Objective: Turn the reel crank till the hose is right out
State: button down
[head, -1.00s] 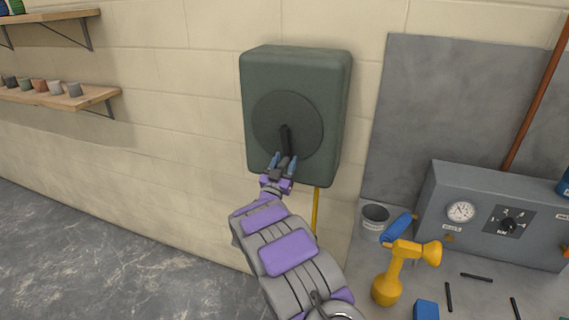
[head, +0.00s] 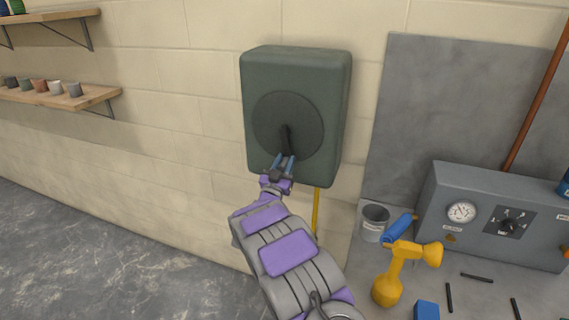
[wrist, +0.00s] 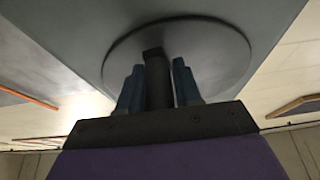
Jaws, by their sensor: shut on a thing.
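The hose reel is a dark green box (head: 297,75) on the block wall, with a round dark disc (head: 303,107) on its front. A black crank (head: 286,135) points down from the disc's middle. My gripper (head: 284,163) is at the crank's lower end, its blue fingers shut on it. In the wrist view, the fingers of my gripper (wrist: 158,88) stand on both sides of the dark crank handle (wrist: 157,82), in front of the disc (wrist: 218,52). A yellow hose (head: 316,208) hangs below the box; its lower end is hidden behind my arm.
At right, a bench holds a grey bucket (head: 374,222), a yellow tool (head: 393,275), a blue block (head: 426,310) and a grey control box (head: 478,235) with a gauge. Wall shelves (head: 100,97) with small pots are at left. The floor at lower left is clear.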

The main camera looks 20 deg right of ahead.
jog(key=shift+s+d+r+n+p, duration=0.15)
jog(key=shift+d+n+p, duration=0.25)
jog(key=shift+p, duration=0.15)
jog(key=s+d+r+n+y+p, duration=0.1)
jog(key=n+p, duration=0.1)
jog(key=n, duration=0.1)
jog(key=s+d+r+n+t+y+p, duration=0.1)
jog(key=n+y+p, duration=0.1)
jog(key=n, duration=0.2)
jog(key=s+d+r+n+y+p, duration=0.1)
jog(key=d+r+n+y+p, duration=0.1)
jog(key=n+p, duration=0.1)
jog(key=shift+n+t, duration=0.3)
jog(key=shift+t, duration=0.1)
dwell(0.5)
jog(key=c, duration=1.2)
grip_release()
jog(key=o, duration=0.3)
jog(key=shift+d+f, duration=0.1)
jog(key=shift+f+y, duration=0.2)
jog(key=shift+y, duration=0.1)
